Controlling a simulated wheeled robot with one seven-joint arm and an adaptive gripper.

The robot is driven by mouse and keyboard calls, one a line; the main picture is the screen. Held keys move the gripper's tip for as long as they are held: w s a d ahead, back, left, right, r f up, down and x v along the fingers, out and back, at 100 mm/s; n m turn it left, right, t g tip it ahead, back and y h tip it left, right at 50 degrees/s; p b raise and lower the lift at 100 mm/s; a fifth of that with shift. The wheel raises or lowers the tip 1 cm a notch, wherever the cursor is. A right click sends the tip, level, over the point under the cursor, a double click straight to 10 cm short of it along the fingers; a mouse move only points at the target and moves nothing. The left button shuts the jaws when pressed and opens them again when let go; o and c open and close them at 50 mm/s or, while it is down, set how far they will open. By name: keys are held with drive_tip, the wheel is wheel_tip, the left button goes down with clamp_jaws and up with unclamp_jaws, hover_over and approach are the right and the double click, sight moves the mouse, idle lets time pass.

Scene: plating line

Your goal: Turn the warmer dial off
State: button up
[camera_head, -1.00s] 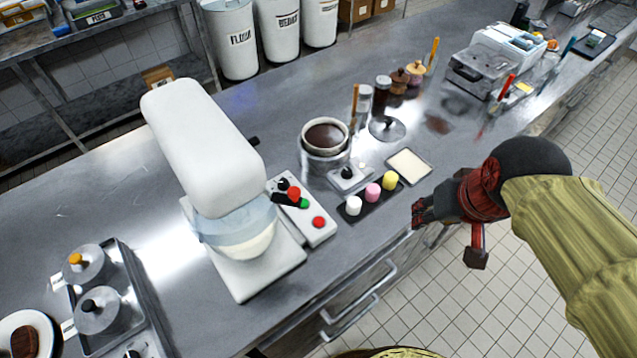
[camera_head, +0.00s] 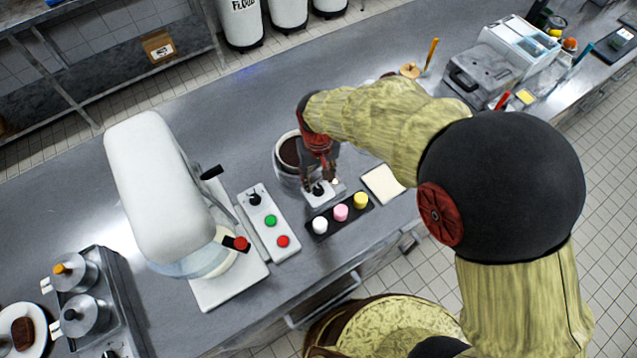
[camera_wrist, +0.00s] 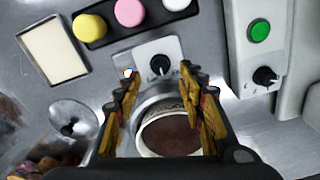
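The warmer (camera_head: 290,160) is a round pot of dark brown liquid with a small white control panel in front. Its black dial (camera_head: 318,189) sits on that panel. In the wrist view the dial (camera_wrist: 160,65) shows clearly, with a small light beside it at the panel's left. My gripper (camera_head: 319,182) is above the panel, pointing down. In the wrist view my gripper (camera_wrist: 158,82) has its two fingers spread apart, one to each side of the dial, with nothing between the tips. I cannot tell whether the fingertips are level with the dial.
A black tray (camera_head: 318,236) with white, pink and yellow cups lies just in front of the panel. A pale square dish (camera_head: 383,184) is to the right. The stand mixer (camera_head: 160,190) and its button panel (camera_head: 266,222) are to the left.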

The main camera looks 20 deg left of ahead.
sight(318, 188)
drive_tip(key=shift+f, duration=2.35)
drive_tip(key=c, duration=0.4)
clamp_jaws()
